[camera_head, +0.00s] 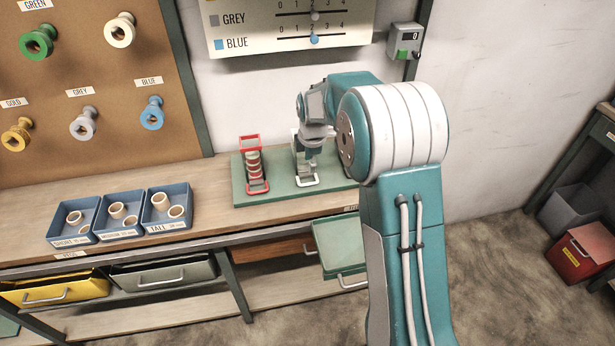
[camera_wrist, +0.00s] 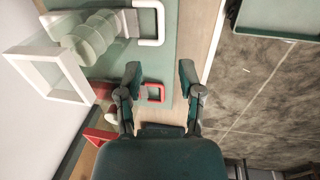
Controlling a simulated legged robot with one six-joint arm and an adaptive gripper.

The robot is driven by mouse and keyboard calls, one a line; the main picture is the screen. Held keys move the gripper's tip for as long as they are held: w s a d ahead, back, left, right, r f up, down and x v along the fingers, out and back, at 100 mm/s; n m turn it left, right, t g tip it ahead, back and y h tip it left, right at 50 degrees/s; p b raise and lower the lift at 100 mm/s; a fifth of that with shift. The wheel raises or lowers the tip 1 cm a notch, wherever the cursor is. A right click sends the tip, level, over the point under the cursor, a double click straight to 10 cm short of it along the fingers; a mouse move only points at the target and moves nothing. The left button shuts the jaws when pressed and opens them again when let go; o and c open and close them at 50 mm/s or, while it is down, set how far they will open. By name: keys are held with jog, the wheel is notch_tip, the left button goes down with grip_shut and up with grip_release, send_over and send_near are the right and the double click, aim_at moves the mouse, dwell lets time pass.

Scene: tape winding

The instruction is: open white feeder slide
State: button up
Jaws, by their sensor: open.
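The white feeder stands on the green base plate (camera_head: 277,194) beside the red feeder (camera_head: 252,165). Its white slide handle (camera_head: 307,183) shows at the front, partly below my gripper (camera_head: 312,150); the arm hides much of the feeder. In the wrist view, the white handle (camera_wrist: 162,24) is a U-shaped loop at the top, with pale spools (camera_wrist: 95,38) and a white square frame (camera_wrist: 40,78) to its left. My gripper (camera_wrist: 160,74) is open and empty. Its fingers are apart from the white handle, with the red handle (camera_wrist: 161,92) showing between and behind them.
An open green drawer (camera_head: 338,240) juts out below the bench front. Spools hang on the pegboard (camera_head: 85,85).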

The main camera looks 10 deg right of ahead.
aim_at(309, 183)
jog(key=f, duration=0.3)
jog(key=w+f, duration=0.1)
jog(key=f, duration=0.5)
jog(key=shift+w, duration=0.3)
grip_shut()
